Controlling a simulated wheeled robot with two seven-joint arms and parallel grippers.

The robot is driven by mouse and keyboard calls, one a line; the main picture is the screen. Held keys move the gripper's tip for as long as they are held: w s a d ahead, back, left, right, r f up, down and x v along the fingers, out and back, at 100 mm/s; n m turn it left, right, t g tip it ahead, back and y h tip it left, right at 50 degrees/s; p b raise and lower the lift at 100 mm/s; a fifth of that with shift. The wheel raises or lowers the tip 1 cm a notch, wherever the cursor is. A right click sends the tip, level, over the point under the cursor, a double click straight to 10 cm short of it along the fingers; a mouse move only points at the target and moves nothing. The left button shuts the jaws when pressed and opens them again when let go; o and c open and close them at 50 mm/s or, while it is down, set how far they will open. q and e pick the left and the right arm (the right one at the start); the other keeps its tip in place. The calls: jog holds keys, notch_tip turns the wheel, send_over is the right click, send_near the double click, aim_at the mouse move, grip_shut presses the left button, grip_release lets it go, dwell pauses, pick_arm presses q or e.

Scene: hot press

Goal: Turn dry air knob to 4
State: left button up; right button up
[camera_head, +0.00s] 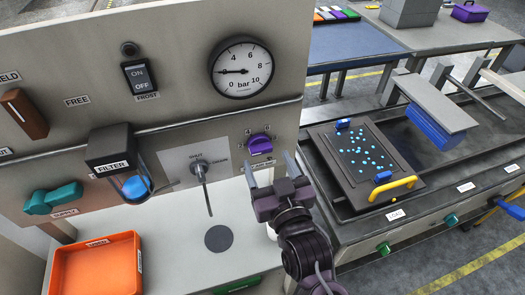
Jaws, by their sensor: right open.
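The purple knob (260,144) sits on the grey panel, with a ring of small marks around it and a label just below that is too small to read surely. My right gripper (269,173) is open and empty, its two fingertips below and to the right of the knob, apart from it. The number that the knob points to is too small to tell. My left gripper is not in view.
A drain lever (203,178), a filter bowl (112,150) and a teal supply knob (53,198) stick out left of the purple knob. An orange tray (95,268) stands below. The hot press plate (365,160) with a yellow handle is at right.

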aim_at(262, 152)
jog(key=x, duration=0.3)
jog(key=shift+w+a+f+b, duration=0.1)
jog(key=shift+w+f+b, duration=0.05)
jog(key=shift+w+b, duration=0.2)
jog(key=shift+w, duration=0.2)
jog(key=shift+c, duration=1)
jog(key=c, duration=0.8)
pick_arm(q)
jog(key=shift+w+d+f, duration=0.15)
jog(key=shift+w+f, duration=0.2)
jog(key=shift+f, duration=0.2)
pick_arm(e)
jog(key=shift+a, duration=0.1)
